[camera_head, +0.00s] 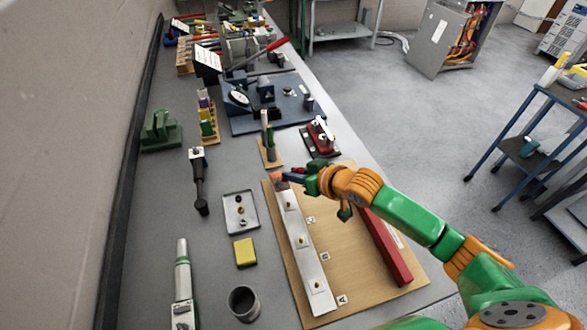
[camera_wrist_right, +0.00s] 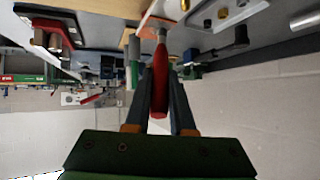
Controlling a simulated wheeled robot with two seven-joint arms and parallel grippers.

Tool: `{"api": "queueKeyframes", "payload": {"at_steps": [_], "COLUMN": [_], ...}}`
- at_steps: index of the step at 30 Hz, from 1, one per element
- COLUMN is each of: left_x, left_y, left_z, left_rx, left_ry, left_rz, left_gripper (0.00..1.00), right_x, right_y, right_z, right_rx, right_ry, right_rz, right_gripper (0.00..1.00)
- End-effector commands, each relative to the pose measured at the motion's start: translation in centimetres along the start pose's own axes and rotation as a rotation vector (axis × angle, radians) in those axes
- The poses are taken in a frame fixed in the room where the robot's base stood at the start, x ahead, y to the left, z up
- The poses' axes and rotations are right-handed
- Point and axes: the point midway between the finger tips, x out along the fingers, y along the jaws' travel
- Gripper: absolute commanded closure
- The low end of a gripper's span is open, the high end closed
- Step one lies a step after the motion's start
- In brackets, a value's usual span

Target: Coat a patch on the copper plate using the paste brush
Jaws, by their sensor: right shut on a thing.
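My right gripper (camera_head: 302,176) comes in from the right over the far end of the wooden board. In the right wrist view my right gripper (camera_wrist_right: 160,72) is shut on the red handle of the paste brush (camera_wrist_right: 159,85). The brush's grey neck points at the surface beyond the fingertips; its bristles are hard to make out. The copper plate (camera_head: 277,177) shows as a small orange-brown patch at the far end of the white strip, right beside my fingertips. Whether the bristles touch it I cannot tell. My left gripper is out of view.
The wooden board (camera_head: 340,255) carries the white strip (camera_head: 305,250) with several brass studs and a red bar (camera_head: 385,247). A metal tray (camera_head: 240,222), yellow sponge (camera_head: 245,252) and grey cup (camera_head: 243,302) stand left of it. A red-and-black tool (camera_head: 320,138) lies beyond.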

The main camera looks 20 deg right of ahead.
Motion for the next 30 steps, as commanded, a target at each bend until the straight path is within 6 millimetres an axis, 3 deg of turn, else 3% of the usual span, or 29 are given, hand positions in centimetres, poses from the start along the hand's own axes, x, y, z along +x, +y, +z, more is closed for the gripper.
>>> {"api": "queueKeyframes", "payload": {"at_steps": [14,21,30], "left_x": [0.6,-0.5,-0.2], "left_y": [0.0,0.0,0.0], "left_z": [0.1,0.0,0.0], "left_rx": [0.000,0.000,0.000], "left_ry": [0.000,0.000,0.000], "left_rz": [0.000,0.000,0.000], "left_gripper": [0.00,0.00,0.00], "right_x": [1.3,0.0,-1.0], "right_y": [0.7,0.4,0.3], "right_z": [-0.9,-2.8,-4.3], "right_rx": [-0.001,0.000,0.000], "right_ry": [0.000,0.002,0.000], "right_rz": [0.002,0.000,0.002], "right_gripper": [1.00,1.00,1.00]}}
